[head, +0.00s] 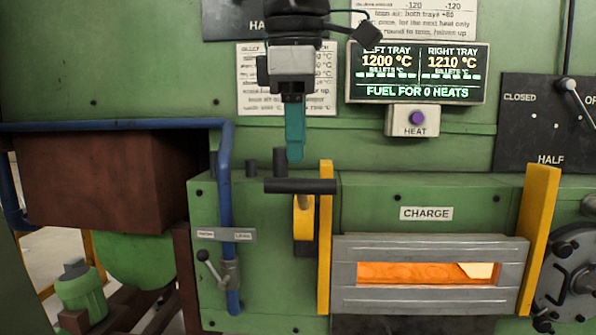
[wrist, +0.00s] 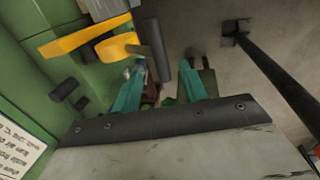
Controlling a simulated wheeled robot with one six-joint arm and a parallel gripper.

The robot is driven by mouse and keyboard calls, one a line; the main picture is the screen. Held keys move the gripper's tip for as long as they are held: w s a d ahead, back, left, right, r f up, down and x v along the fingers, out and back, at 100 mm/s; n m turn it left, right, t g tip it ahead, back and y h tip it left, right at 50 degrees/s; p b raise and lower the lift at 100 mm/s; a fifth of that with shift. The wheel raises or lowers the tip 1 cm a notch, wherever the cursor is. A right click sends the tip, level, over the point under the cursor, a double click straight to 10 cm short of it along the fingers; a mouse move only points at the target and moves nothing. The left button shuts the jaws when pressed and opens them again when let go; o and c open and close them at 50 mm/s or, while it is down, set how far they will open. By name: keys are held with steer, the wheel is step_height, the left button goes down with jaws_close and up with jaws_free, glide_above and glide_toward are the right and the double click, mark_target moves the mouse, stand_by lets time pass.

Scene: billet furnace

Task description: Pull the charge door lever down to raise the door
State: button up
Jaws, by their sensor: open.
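The charge door (head: 430,308) is a grey ribbed panel with a glowing orange window, low between two yellow uprights under the CHARGE label. Left of it is the lever, a yellow arm (head: 303,218) with a dark horizontal bar handle (head: 300,186). My gripper (head: 295,158) points down, its teal fingertips just above the bar in the head view. In the wrist view my gripper (wrist: 162,66) is open, and the lever handle (wrist: 151,45) shows between the fingertips, closer to the left one. The yellow lever arm (wrist: 116,46) is beside it. Contact cannot be told.
A blue pipe (head: 226,190) with a small valve lever (head: 208,262) runs left of the lever. A display (head: 417,72) and a HEAT button (head: 417,118) are on the wall at upper right. A dark dial plate (head: 530,125) is at far right.

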mark_target(298, 179)
steer(key=f, duration=0.2)
steer(key=w+f, duration=0.1)
steer(key=f, duration=0.2)
steer(key=shift+f, duration=0.25)
jaws_close()
